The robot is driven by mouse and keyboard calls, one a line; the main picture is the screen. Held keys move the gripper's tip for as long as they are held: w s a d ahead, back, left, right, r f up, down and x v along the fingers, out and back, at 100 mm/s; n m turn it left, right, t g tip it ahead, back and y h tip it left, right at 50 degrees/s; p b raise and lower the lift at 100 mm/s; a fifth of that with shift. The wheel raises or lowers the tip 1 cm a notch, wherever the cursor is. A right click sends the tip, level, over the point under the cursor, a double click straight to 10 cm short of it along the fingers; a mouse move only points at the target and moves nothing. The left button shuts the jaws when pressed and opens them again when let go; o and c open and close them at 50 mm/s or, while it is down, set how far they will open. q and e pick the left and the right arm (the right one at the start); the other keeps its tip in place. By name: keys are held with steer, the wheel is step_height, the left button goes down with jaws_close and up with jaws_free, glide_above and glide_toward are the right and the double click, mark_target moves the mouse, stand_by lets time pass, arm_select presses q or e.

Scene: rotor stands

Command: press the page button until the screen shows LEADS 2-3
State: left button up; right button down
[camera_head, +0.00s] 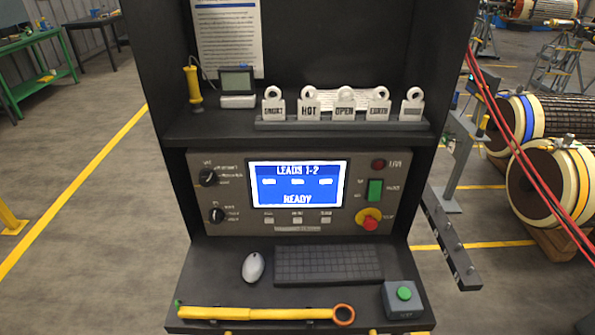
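The screen (297,184) on the grey control panel (362,160) is lit blue and reads "LEADS 1-2" at the top and "READY" at the bottom. Small white fields between these lines are too small to read. Three small buttons (297,219) sit in a row just below the screen. Their labels are too small to read, so I cannot tell which is the page button. Neither of my grippers shows in the head view.
Beside the screen are two black knobs (208,177), a green switch (375,190) and a red-and-yellow stop knob (369,219). A mouse (253,267), keyboard (328,264), yellow probe (262,313) and green-button box (402,301) occupy the lower shelf. Tags (344,106) stand above.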

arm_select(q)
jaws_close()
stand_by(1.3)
